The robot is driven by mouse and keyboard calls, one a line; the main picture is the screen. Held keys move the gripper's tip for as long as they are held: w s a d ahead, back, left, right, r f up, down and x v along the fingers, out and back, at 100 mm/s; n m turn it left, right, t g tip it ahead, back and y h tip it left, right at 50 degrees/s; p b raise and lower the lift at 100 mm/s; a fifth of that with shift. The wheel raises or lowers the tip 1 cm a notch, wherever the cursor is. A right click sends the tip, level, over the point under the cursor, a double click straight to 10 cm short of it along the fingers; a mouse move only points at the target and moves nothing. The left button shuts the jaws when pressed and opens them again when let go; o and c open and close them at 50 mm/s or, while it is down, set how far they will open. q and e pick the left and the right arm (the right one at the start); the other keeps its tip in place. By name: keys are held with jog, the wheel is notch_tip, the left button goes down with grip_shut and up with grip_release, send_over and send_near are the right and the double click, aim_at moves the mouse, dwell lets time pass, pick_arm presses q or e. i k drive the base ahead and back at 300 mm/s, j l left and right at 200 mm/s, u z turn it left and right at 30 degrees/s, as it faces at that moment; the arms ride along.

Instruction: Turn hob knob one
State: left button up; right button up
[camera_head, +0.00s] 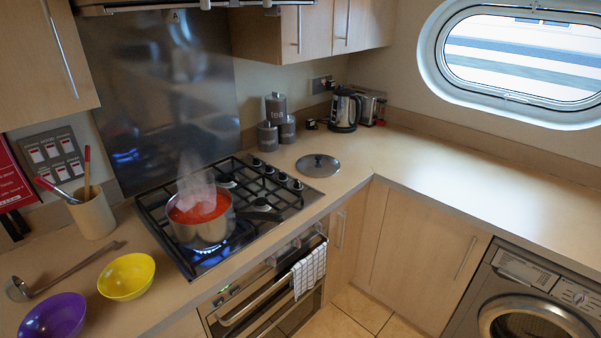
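The gas hob (312,197) is set into the counter, with several small dark knobs in a row along its right side. The row runs from the back knob (257,162) to the front knob (298,185). I cannot tell which is knob one or read the knobs' settings. A steel pot (203,232) of red liquid steams on the front left burner. Blue flame (240,229) shows beside and under it. Neither of my grippers is in view.
A pot lid (318,164) lies on the counter right of the knobs. Canisters (268,136) and a kettle (345,111) stand behind. Yellow (126,277) and purple (53,316) bowls and a ladle (62,275) lie left. The right counter (470,185) is clear.

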aim_at(298, 185)
jog(key=i+l+u, duration=0.1)
jog(key=l, duration=0.25)
jog(key=i+l, duration=0.25)
jog(key=i+l+u, duration=0.15)
jog(key=l, duration=0.3)
